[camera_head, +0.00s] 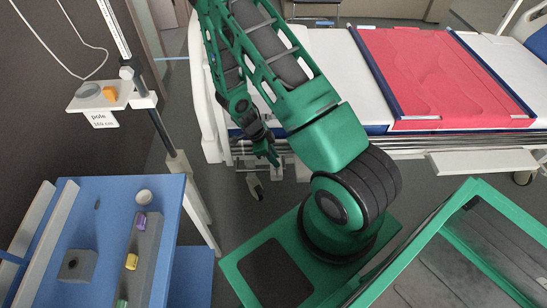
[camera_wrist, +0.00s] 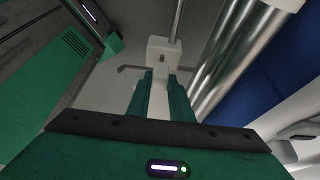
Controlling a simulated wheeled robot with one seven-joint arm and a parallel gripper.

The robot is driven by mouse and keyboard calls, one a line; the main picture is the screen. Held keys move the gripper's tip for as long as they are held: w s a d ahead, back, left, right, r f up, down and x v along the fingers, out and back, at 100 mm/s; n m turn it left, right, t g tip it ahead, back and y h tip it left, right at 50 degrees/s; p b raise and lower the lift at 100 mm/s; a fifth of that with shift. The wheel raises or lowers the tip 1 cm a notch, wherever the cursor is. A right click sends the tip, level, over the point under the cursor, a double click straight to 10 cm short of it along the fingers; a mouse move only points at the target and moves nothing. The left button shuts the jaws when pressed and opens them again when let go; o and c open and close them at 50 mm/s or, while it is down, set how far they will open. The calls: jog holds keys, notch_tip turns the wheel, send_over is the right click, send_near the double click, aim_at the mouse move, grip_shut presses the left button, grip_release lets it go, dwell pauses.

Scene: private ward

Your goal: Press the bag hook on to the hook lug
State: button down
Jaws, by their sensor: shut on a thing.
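My gripper (camera_head: 272,158) is low beside the near side of the bed, below the mattress edge, in the head view. In the wrist view its two green fingers (camera_wrist: 160,95) are shut on a pale upright piece (camera_wrist: 158,103), which looks like the bag hook. A white block (camera_wrist: 162,48) with a thin grey bar bent out to both sides stands just beyond the fingertips. I cannot tell whether this block is part of the bag hook or the hook lug, or whether the two touch. The contact is hidden in the head view.
Chrome rails (camera_wrist: 228,62) run close to the right of the fingers. The bed (camera_head: 330,60) bears a red sheet (camera_head: 445,70). A blue table (camera_head: 100,215) with small coloured parts stands at left, near a pole with a small shelf (camera_head: 100,97).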

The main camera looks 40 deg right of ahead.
jog(key=shift+f, duration=0.1)
jog(key=shift+f, duration=0.35)
jog(key=shift+f, duration=0.2)
jog(key=c, duration=1.5)
grip_release()
jog(key=v, duration=0.9)
jog(key=d+v, duration=0.1)
jog(key=v, duration=0.4)
jog(key=shift+s+r, duration=0.35)
jog(key=shift+r, duration=0.15)
